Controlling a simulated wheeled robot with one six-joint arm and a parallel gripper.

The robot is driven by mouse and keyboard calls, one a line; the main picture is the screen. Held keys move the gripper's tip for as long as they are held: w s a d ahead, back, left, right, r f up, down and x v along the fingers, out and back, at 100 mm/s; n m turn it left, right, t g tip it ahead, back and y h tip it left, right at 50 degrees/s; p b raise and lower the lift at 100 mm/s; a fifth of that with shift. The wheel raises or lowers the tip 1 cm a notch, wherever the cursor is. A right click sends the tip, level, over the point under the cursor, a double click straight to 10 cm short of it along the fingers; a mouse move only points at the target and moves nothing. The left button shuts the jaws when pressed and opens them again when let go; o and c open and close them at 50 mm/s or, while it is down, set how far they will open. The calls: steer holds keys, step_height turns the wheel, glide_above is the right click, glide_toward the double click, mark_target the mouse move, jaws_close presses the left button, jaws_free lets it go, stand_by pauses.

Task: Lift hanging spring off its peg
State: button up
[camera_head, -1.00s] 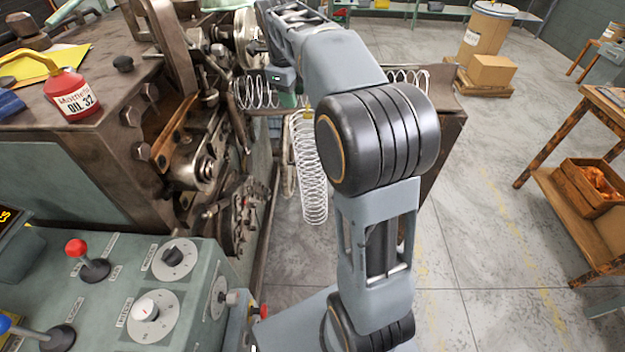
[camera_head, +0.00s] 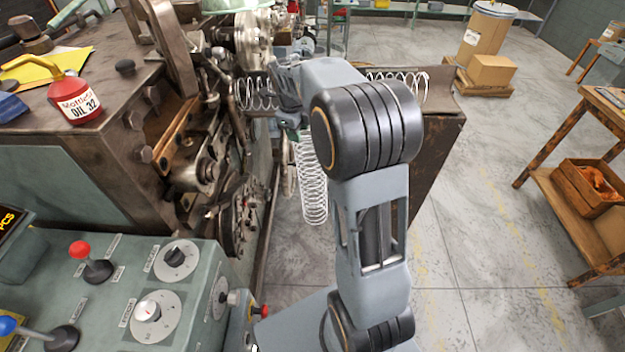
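The hanging spring (camera_head: 313,185) is a pale wire coil. It hangs nearly upright beside the coiling machine, just left of my arm. Its top end and the peg are hidden behind my wrist and gripper. My gripper (camera_head: 291,128) is at the upper end of this spring, small and partly hidden by my own arm. I cannot tell whether its fingers touch the spring or whether they are open or shut.
A horizontal coil (camera_head: 257,94) shows left of my wrist, and more coil (camera_head: 405,82) shows to its right above a brown metal bin (camera_head: 437,135). The coiling machine (camera_head: 215,165) stands close on the left. A control panel (camera_head: 120,290) is in front.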

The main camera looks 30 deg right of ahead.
steer(key=shift+f, duration=0.1)
steer(key=shift+c, duration=0.5)
jaws_close()
stand_by(0.9)
